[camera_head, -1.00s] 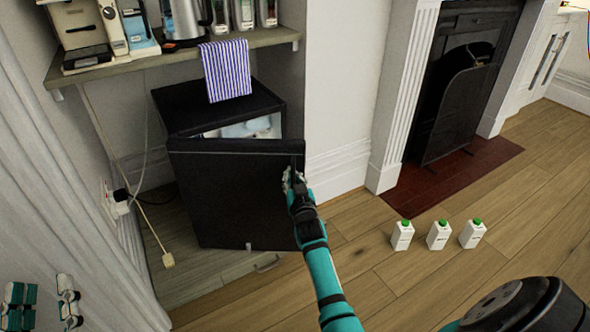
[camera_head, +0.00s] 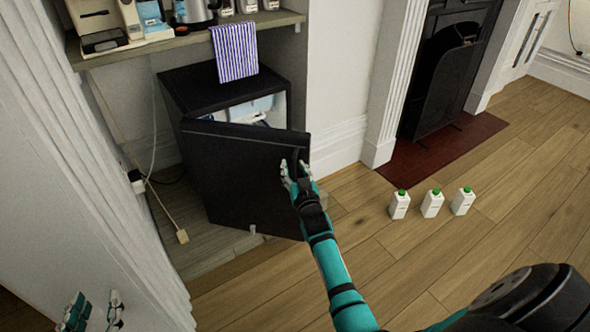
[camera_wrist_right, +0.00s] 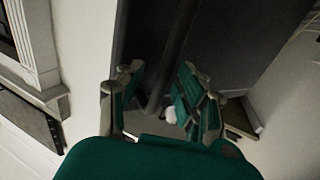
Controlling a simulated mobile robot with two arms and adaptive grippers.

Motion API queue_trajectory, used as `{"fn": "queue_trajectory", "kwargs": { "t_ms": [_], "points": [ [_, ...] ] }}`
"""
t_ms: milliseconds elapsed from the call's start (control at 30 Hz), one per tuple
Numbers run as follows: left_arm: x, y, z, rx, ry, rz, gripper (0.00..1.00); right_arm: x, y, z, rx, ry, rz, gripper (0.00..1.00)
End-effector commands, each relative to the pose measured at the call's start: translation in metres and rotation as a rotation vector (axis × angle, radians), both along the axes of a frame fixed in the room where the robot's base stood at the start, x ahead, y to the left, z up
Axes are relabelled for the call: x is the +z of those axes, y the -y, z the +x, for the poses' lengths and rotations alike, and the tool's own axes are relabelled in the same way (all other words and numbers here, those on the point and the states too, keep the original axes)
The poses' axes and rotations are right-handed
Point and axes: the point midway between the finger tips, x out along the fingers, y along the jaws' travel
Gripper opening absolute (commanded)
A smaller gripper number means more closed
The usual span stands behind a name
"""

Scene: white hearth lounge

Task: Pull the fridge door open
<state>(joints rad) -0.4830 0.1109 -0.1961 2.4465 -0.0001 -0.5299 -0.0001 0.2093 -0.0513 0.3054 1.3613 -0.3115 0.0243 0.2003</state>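The fridge (camera_head: 214,90) is a small black box under the shelf in the head view. Its black door (camera_head: 240,180) stands partly open, swung out on the right, with the pale inside showing above it. A dark upright handle (camera_head: 304,152) runs near the door's right edge; it also shows in the right wrist view (camera_wrist_right: 176,40). My right gripper (camera_head: 296,172) is at this handle, its fingers apart on either side of it; in the wrist view (camera_wrist_right: 158,85) a gap shows beside the left finger. My left gripper (camera_head: 95,312) is low at left, open and empty.
A shelf (camera_head: 270,20) with a kettle, appliances and a striped cloth (camera_head: 235,52) hangs above the fridge. Several white cartons, one here (camera_head: 432,203), stand on the wooden floor at right. A fireplace (camera_head: 440,80) is beyond. Open floor lies before the door.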

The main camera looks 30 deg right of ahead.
Motion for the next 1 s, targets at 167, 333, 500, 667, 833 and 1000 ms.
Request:
{"fn": "queue_trajectory", "kwargs": {
  "t_ms": [167, 333, 500, 667, 833, 1000],
  "points": [
    [0.000, 0.000, 0.000, 0.000, 0.001, 0.001, 0.40, 0.000, -0.002, -0.006, 0.001, 0.000, 0.000, 0.36],
    [0.000, 0.000, 0.000, -0.001, 0.002, 0.000, 0.40, -0.001, -0.010, -0.032, 0.001, -0.001, 0.000, 0.36],
    [0.000, 0.000, 0.000, -0.001, 0.002, 0.000, 0.40, -0.001, -0.019, -0.068, 0.000, -0.003, -0.001, 0.36],
    [0.000, 0.000, 0.000, 0.000, 0.002, 0.000, 0.40, -0.001, -0.027, -0.096, 0.000, -0.002, 0.000, 0.36],
    [0.000, 0.000, 0.000, 0.000, 0.002, 0.000, 0.40, 0.000, -0.031, -0.111, 0.000, -0.001, 0.000, 0.36],
    [0.000, 0.000, 0.000, 0.000, 0.001, 0.000, 0.40, 0.000, -0.032, -0.115, 0.000, 0.000, -0.001, 0.36]
  ]
}}
